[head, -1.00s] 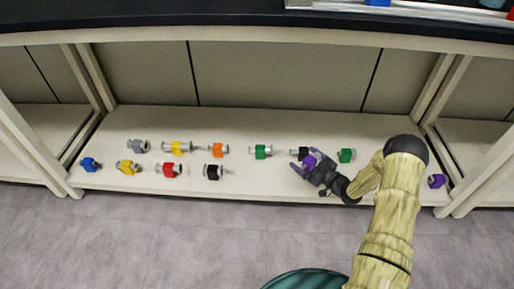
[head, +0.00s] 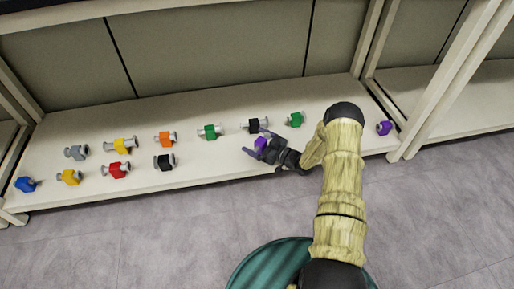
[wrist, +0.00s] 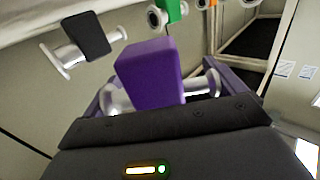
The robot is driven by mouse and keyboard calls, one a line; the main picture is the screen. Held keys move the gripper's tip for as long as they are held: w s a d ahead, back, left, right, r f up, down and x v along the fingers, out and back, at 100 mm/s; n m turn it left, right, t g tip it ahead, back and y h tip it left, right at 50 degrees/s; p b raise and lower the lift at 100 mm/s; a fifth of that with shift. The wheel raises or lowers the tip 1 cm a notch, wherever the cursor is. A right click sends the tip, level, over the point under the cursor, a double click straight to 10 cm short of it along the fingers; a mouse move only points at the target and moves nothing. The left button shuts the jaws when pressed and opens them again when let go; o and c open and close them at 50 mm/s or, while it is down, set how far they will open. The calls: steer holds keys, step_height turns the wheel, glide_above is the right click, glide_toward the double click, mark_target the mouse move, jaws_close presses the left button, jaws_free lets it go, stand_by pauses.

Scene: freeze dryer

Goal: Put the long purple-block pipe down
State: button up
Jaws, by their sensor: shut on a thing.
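The purple-block pipe (head: 261,143) is in my gripper (head: 259,143) at the front part of the shelf (head: 215,172) in the head view. In the wrist view the purple block (wrist: 149,72) sits between the two purple fingers, with metal pipe ends showing on both sides. My gripper is shut on it. I cannot tell whether the pipe touches the shelf. Another purple-block piece (head: 384,128) lies at the right end of the shelf, beyond my arm.
A black-block pipe (head: 255,125) lies just behind my gripper, with green-block pieces (head: 209,132) (head: 295,119) on either side. Several yellow, orange, red, black, grey and blue pieces lie to the left. Bare shelf lies between the front black-block pipe (head: 164,162) and my gripper.

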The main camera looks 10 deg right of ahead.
mark_target(258, 147)
steer(key=shift+f+b, duration=0.95)
steer(key=shift+f, duration=0.75)
steer(key=shift+f, duration=0.2)
steer(key=o, duration=0.7)
steer(key=shift+r, duration=0.15)
steer(key=shift+s+d+r, duration=0.1)
steer(key=shift+d, duration=0.05)
steer(key=p+v, duration=0.5)
steer(key=v, duration=0.6)
steer(key=shift+s+d, duration=0.2)
steer(key=shift+s, duration=0.1)
